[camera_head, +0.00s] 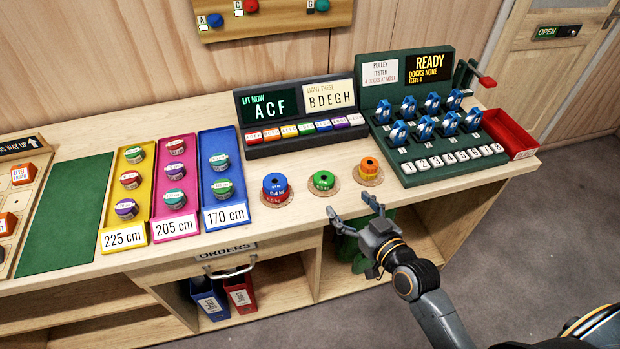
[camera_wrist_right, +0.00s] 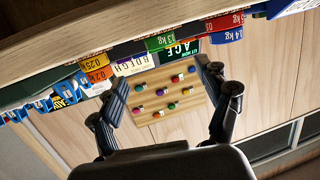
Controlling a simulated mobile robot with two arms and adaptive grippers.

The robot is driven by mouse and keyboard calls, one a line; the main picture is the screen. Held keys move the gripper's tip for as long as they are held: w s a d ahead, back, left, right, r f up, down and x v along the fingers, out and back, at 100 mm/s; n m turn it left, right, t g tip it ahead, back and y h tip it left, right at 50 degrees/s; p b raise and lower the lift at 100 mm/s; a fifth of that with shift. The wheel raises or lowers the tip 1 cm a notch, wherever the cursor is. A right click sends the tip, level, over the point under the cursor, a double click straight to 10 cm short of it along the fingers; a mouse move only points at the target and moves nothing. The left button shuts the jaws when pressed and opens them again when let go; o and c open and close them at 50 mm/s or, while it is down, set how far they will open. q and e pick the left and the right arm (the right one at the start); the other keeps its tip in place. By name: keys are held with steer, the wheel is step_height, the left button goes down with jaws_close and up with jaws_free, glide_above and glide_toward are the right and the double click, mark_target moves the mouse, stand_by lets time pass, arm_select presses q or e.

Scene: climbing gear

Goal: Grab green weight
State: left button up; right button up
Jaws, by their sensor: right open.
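The green weight (camera_head: 323,181) sits on a round cork-coloured pad near the front of the bench, between a blue-and-red weight stack (camera_head: 275,188) and an orange weight (camera_head: 369,168). My right gripper (camera_head: 352,207) is open and empty at the bench's front edge, nearer the viewer and slightly right of the green weight, apart from it. In the right wrist view, which is upside down, the green weight (camera_wrist_right: 163,43) shows its 0.3 kg label beyond and between the open fingers (camera_wrist_right: 160,72). My left gripper is not in view.
Behind the weights stand a dark letter display (camera_head: 299,115) and a green pulley tester (camera_head: 430,125) with blue pulleys. Yellow, pink and blue trays (camera_head: 220,180) of round pieces lie to the left. Shelves and a drawer handle (camera_head: 230,268) are below the bench top.

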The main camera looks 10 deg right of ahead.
mark_target(323, 176)
steer(key=w, duration=0.3)
steer(key=shift+w+d+f, duration=0.1)
steer(key=shift+w+f, duration=0.3)
steer(key=x, duration=0.2)
steer(key=shift+w+f, duration=0.1)
steer(key=shift+w, duration=0.2)
steer(key=shift+w+a, duration=0.3)
steer(key=shift+a, duration=0.05)
steer(key=shift+w+a+p, duration=0.1)
steer(key=shift+w+p, duration=0.05)
steer(key=shift+p, duration=0.15)
steer(key=shift+w+a, duration=0.15)
steer(key=shift+w, duration=0.2)
steer(key=x, duration=0.3)
steer(key=shift+w+a+f+p, duration=0.15)
steer(key=shift+w+a+p, duration=0.05)
steer(key=shift+a+p, duration=0.15)
steer(key=shift+w+f, duration=0.1)
steer(key=shift+w, duration=0.2)
steer(key=c, duration=1.5)
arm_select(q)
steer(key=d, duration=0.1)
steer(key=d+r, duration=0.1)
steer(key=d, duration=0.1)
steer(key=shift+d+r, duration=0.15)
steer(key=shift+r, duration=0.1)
arm_select(e)
steer(key=shift+c, duration=0.2)
steer(key=shift+r, duration=0.2)
